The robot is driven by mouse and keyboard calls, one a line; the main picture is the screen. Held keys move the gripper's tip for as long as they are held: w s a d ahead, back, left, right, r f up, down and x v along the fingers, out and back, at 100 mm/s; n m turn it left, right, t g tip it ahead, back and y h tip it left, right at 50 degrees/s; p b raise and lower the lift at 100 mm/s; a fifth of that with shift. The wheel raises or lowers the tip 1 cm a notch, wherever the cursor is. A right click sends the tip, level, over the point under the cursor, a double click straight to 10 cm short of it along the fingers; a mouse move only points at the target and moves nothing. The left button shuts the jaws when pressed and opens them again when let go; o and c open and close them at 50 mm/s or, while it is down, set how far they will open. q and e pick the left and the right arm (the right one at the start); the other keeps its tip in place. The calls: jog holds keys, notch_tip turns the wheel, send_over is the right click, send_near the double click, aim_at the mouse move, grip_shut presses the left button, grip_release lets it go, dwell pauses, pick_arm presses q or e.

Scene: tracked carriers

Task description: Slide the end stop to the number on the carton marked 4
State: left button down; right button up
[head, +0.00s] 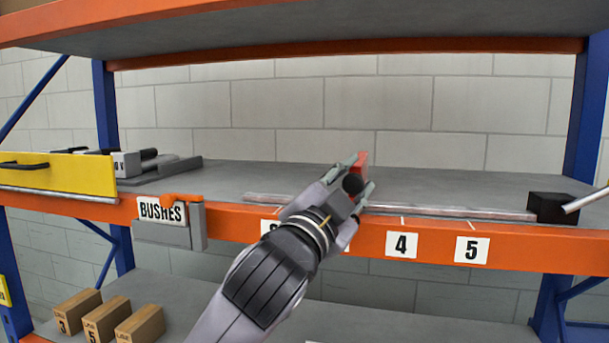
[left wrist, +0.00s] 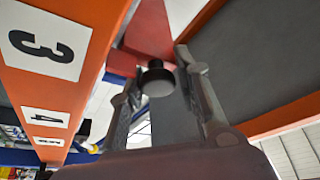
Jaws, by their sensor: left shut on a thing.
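The end stop is a red block (head: 362,160) with a black knob (head: 352,185), on a pale rail (head: 450,211) along the shelf front. My left gripper (head: 361,176) is at it, shut on the end stop, its fingers either side of the knob. The left wrist view shows the red block (left wrist: 148,32) behind the knob (left wrist: 156,76). The end stop stands left of the label 4 (head: 401,245), near the label 3 (left wrist: 42,40), which my arm mostly hides in the head view. Label 5 (head: 471,249) is further right. My right gripper is not in view.
A black block (head: 552,206) with a light bar stands at the rail's right end. The rail right of the end stop looks clear. Small cartons (head: 92,318) stand on the lower shelf, one marked 3, one 5.

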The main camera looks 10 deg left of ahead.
pick_arm(q)
jog(key=d, duration=0.8)
jog(key=shift+s+d, duration=0.1)
jog(key=shift+s, duration=0.05)
jog(key=c, duration=1.3)
grip_release()
jog(key=shift+s+f, duration=0.1)
jog(key=v, duration=1.1)
jog(key=shift+s+a, duration=0.25)
jog(key=shift+s, duration=0.1)
